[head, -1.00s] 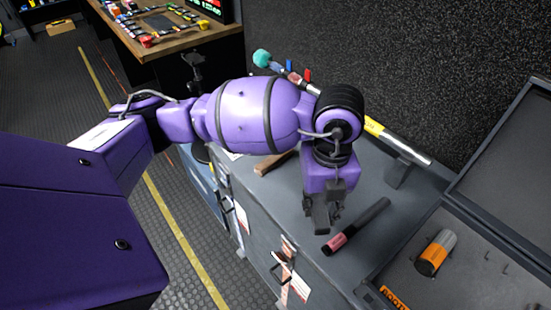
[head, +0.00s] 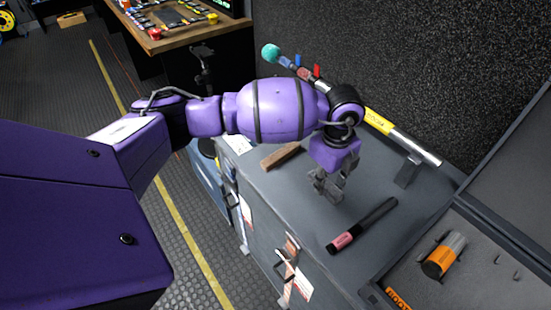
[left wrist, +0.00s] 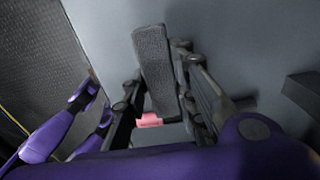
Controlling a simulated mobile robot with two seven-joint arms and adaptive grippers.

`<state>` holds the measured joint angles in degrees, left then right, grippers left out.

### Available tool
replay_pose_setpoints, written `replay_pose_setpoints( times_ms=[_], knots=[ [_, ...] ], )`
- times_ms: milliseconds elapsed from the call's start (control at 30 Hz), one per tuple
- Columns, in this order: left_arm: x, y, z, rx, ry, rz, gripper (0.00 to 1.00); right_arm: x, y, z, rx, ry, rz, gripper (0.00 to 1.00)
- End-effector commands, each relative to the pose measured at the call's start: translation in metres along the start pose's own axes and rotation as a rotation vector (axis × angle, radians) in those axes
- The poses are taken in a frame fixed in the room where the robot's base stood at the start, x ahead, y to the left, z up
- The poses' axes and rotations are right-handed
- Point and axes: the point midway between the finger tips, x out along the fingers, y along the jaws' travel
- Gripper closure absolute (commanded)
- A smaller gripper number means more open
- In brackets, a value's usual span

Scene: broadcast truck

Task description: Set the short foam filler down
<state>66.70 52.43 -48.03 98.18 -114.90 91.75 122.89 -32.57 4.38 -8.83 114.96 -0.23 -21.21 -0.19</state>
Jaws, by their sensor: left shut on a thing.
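The short foam filler (left wrist: 157,70) is a dark grey, rough-textured block in the left wrist view. It sits between the fingers of my left gripper (left wrist: 160,103), which is shut on it. In the head view my left gripper (head: 327,190) points down over the grey counter top (head: 300,200). There the foam is hard to tell from the dark fingers. I cannot tell whether the foam touches the counter. My right gripper is not in view.
A black tube with a pink band (head: 362,226) lies just in front of the gripper. A wooden block (head: 280,156) lies behind-left. A long pole with a yellow label (head: 378,122) rests along the back. An open case (head: 470,215) holds an orange cylinder (head: 440,258).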

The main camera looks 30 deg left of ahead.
Motion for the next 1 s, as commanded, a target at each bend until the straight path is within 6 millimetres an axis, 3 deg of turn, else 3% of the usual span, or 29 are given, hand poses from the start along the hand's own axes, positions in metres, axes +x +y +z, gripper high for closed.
replay_pose_setpoints(
  times_ms=[333,533,933,967,1000],
  knots=[
    [0.026,-0.018,0.015,0.0,0.0,-0.003,0.84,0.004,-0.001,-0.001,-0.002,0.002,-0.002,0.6],
    [0.054,-0.018,0.015,0.001,0.001,-0.002,0.84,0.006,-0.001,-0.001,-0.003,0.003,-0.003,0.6],
    [0.06,-0.018,0.015,0.001,0.0,-0.003,0.84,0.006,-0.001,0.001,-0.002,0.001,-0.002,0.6],
    [0.059,-0.018,0.016,0.001,0.0,-0.004,0.7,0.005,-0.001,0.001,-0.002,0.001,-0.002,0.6],
    [0.059,-0.018,0.016,0.001,0.0,-0.004,0.65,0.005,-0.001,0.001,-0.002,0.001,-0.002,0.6]
  ],
)
